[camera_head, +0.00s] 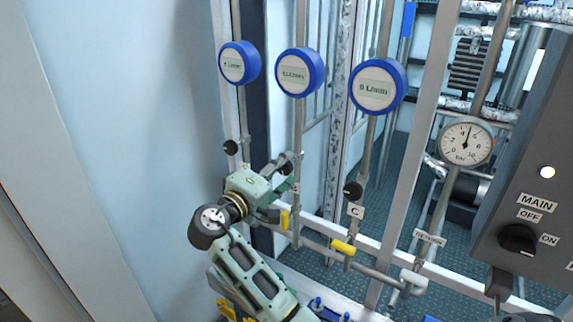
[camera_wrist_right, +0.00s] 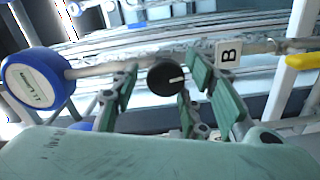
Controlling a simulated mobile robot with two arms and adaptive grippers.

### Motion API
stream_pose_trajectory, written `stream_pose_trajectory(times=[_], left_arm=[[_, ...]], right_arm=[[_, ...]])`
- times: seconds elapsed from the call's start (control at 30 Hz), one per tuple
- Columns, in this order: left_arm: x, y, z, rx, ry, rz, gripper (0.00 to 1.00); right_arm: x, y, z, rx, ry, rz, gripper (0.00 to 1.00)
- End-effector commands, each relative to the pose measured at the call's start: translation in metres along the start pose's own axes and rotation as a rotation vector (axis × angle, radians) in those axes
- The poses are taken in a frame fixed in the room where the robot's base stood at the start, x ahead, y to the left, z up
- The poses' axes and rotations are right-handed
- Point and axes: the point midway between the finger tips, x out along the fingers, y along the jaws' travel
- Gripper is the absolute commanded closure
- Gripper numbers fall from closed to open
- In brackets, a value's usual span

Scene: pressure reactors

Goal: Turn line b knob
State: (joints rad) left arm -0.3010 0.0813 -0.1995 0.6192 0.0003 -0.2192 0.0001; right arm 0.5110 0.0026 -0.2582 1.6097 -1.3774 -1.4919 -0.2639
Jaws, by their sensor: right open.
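The line B knob (camera_wrist_right: 166,77) is round and black with a white mark, on a pipe beside the white B label (camera_wrist_right: 229,53). In the right wrist view it lies between the spread green fingers of my right gripper (camera_wrist_right: 163,84). I cannot tell whether a finger touches it. In the head view my right gripper (camera_head: 287,165) is at the middle pipe, below the middle gauge, and mostly hides this knob. The blue-rimmed line B gauge (camera_head: 299,73) is above it and also shows in the wrist view (camera_wrist_right: 38,88). My left gripper is not in view.
Nearby are another black knob (camera_head: 230,147) at left and the line C knob (camera_head: 352,191) at right. Yellow-handled valves (camera_head: 343,247) sit lower on the pipes. A pressure dial (camera_head: 466,142) and a grey box with the MAIN switch (camera_head: 518,239) stand at right.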

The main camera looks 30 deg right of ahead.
Motion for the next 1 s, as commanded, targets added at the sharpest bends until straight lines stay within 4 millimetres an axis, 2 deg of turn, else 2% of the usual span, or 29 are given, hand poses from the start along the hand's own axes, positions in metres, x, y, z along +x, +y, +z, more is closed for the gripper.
stream_pose_trajectory(times=[0.2, 0.43, 0.63, 1.0], left_arm=[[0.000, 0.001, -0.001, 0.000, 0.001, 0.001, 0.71], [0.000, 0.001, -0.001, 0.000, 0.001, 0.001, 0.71], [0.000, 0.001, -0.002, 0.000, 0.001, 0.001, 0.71], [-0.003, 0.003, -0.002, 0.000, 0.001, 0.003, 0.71]], right_arm=[[-0.049, -0.001, 0.000, 0.002, 0.002, -0.003, 0.59], [-0.085, 0.000, 0.000, 0.001, 0.001, -0.001, 0.59], [-0.095, 0.001, 0.001, 0.002, -0.001, 0.001, 0.59], [-0.091, 0.002, -0.002, -0.022, 0.012, 0.005, 0.60]])
